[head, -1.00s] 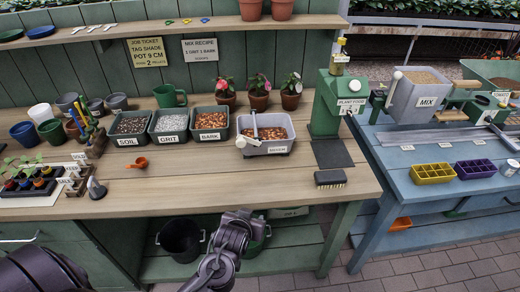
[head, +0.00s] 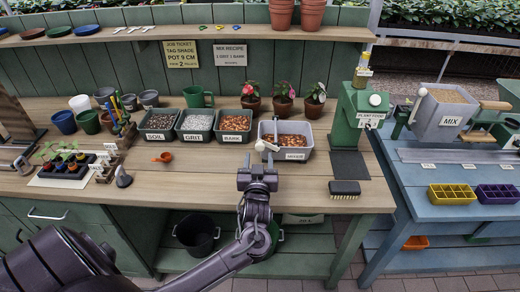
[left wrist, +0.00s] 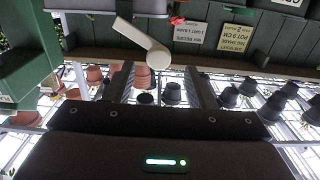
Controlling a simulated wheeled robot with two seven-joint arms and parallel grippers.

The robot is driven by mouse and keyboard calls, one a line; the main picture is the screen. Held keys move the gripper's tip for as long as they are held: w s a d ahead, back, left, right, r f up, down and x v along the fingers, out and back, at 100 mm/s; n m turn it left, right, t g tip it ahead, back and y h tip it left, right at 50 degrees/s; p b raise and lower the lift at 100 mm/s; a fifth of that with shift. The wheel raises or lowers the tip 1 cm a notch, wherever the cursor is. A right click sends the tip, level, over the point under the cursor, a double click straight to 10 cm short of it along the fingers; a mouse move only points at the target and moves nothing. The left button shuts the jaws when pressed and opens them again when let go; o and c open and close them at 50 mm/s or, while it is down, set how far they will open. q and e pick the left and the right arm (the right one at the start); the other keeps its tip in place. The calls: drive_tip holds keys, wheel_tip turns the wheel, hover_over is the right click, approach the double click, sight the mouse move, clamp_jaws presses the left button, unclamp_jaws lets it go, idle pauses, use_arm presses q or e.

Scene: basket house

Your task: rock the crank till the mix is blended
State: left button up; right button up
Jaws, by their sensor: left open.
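The grey mixing tub (head: 305,152) stands on the potting bench with a brown, chunky mix (head: 288,140) inside. Its crank ends in a pale round knob (head: 260,146) at the tub's front left. My left gripper (head: 257,170) is open just in front of the knob, its fingers pointing toward it. In the left wrist view the pale crank knob (left wrist: 158,57) appears between and just beyond the two fingertips (left wrist: 160,82); I cannot tell whether they touch it. My right gripper is not in view.
Soil (head: 158,137), grit (head: 194,138) and bark (head: 232,138) bins stand left of the tub. A black brush (head: 344,188) and green press (head: 358,110) are to the right. Flowerpots (head: 283,104) stand behind.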

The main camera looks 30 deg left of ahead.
sight(260, 149)
use_arm(q)
drive_tip(key=shift+p+x, duration=0.35)
drive_tip(key=shift+x, duration=1.75)
clamp_jaws()
